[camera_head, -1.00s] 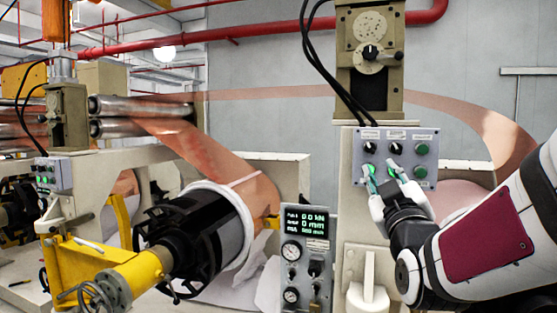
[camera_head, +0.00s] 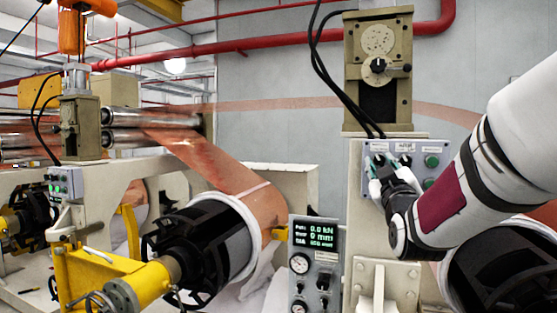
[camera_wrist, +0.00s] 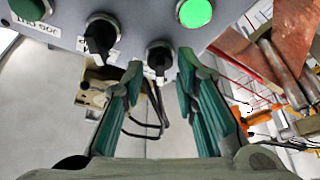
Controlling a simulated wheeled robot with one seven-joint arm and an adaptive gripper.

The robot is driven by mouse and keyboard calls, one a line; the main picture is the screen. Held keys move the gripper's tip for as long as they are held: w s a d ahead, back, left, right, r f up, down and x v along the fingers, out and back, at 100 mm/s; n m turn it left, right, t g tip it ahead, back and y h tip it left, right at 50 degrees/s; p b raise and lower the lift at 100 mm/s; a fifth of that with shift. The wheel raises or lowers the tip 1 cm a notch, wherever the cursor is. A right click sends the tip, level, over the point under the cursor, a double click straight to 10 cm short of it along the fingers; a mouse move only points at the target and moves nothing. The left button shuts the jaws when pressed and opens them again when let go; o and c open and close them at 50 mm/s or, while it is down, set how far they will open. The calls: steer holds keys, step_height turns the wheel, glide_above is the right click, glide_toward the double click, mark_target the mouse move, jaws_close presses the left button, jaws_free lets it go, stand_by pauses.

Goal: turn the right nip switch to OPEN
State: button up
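The grey control panel (camera_head: 446,160) on the right-hand stand has two black rotary switches in its top row. The left one (camera_head: 378,160) also shows in the wrist view (camera_wrist: 158,58), which sees the panel upside down. The other switch (camera_head: 405,160) appears left of it there (camera_wrist: 100,38). My gripper (camera_wrist: 160,66) is open, its green-padded fingertips on either side of the first switch; gaps show beside the knob. The knob's handle points roughly up and down. I cannot read the labels, so which switch is the nip switch is unclear. My fingers hide part of the panel's lower row.
A lit green button (camera_wrist: 195,12) is close to one fingertip. Green buttons (camera_head: 431,161) sit at the panel's right. Black cables (camera_head: 325,70) run down to the panel top beneath a beige nip unit (camera_head: 350,60). A display box (camera_head: 315,262) stands lower left.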

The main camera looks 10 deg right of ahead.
steer(key=shift+w+d+r, duration=0.2)
steer(key=shift+w, duration=0.3)
jaws_close()
